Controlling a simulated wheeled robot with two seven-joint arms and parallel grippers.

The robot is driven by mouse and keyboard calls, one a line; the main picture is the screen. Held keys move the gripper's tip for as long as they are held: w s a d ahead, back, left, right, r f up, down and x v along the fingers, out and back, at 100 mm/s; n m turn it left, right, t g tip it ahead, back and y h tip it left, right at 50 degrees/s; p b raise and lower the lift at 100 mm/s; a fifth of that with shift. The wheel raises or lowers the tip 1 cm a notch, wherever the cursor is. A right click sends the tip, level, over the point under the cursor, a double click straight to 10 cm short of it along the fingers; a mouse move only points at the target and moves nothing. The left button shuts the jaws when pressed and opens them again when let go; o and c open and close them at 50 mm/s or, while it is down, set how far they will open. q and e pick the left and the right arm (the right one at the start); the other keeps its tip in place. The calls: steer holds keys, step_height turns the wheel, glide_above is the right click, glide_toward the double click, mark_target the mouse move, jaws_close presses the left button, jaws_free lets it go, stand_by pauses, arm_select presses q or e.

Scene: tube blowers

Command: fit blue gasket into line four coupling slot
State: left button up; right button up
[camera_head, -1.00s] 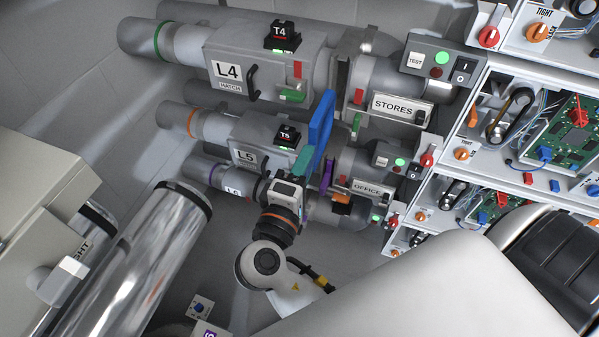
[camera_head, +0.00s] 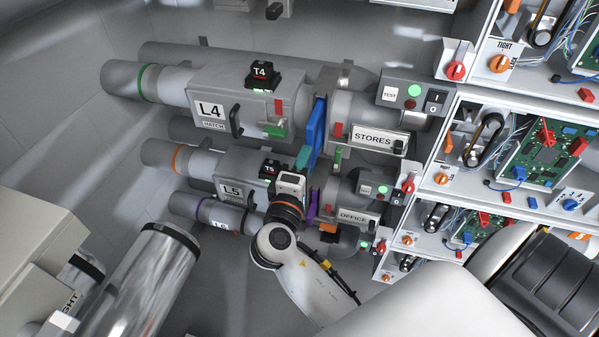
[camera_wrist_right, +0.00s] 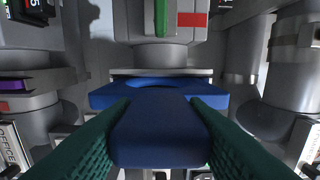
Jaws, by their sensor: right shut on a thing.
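The blue gasket (camera_head: 317,128) is a flat upright plate at the line four coupling (camera_head: 333,78), between the L4 body (camera_head: 235,100) and the STORES pipe. Its upper part overlaps the gap there; I cannot tell how deep it sits. My right gripper (camera_head: 303,158) reaches up from below, its teal fingers shut on the gasket. In the right wrist view, the fingers hold a blue grip block (camera_wrist_right: 160,130), and the wider blue plate (camera_wrist_right: 158,88) lies against or just before the grey slot edge. My left gripper is out of view.
The L5 line (camera_head: 232,190) with its OFFICE plate (camera_head: 353,217) runs just below, close to my right wrist. A green lever (camera_head: 275,130) and a STORES plate (camera_head: 374,138) flank the coupling. Shelves of circuit boards (camera_head: 545,150) stand at the right.

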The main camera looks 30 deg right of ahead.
steer(key=shift+x, duration=4.1)
steer(key=shift+d, duration=0.1)
steer(key=o, duration=1.1)
steer(key=shift+w, duration=0.1)
steer(key=shift+b+v, duration=1.1)
steer(key=shift+v, duration=4.9)
